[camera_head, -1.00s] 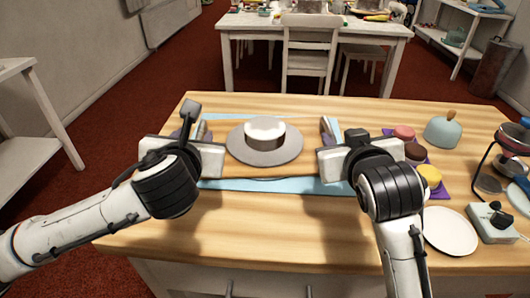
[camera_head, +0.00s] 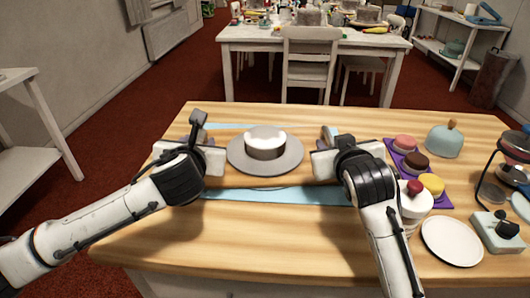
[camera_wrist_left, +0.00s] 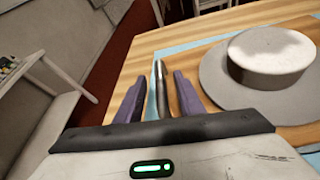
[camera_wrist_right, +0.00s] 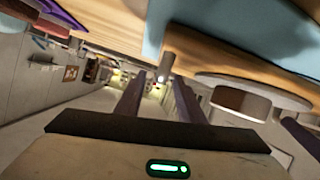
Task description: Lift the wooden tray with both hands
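The wooden tray (camera_head: 222,181) lies over a blue cloth, its colour close to the tabletop's; I cannot tell whether it is clear of the cloth. It bears a grey turntable (camera_head: 240,158) with a white-topped cake (camera_head: 265,143). My left gripper (camera_head: 192,137) is at the tray's left end. In the left wrist view its purple fingers stand apart on either side of a thin metal handle (camera_wrist_left: 160,90), gaps showing. My right gripper (camera_head: 328,138) is at the right end. In the right wrist view its fingers are apart, tilted, with the tray's wooden edge (camera_wrist_right: 205,50) beyond the tips.
The blue cloth (camera_head: 275,194) shows in front of the tray. To the right are a purple mat with small cakes (camera_head: 416,163), a cherry-topped white cake (camera_head: 414,203), a white plate (camera_head: 452,241), a blue dome (camera_head: 444,140) and a scale (camera_head: 497,231). The front left tabletop is clear.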

